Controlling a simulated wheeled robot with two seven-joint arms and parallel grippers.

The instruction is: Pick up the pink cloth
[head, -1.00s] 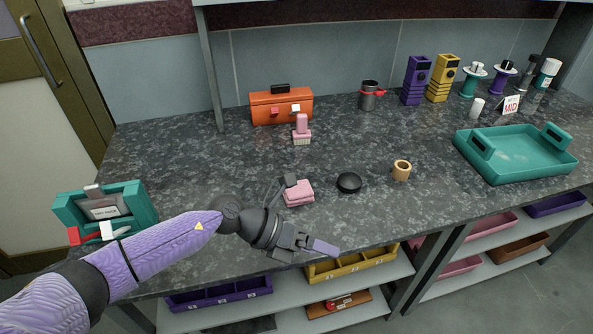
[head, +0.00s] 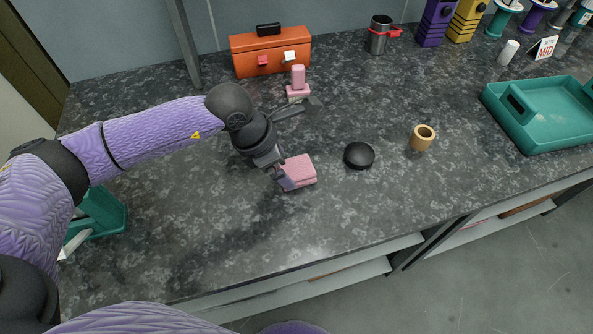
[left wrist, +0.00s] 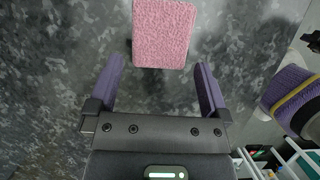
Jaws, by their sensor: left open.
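The pink cloth (head: 299,171) lies folded on the dark speckled worktop (head: 240,235), near the middle of the head view. In the left wrist view the cloth (left wrist: 164,32) lies flat just beyond the fingertips, at the top centre. My left gripper (head: 281,177) is at the cloth's left side in the head view. In the left wrist view its two purple fingers (left wrist: 160,80) are spread wide with nothing between them. The cloth is ahead of the gap, not gripped. My right gripper is not in view.
A teal tray (head: 545,115) is at the right. The worktop in front is clear.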

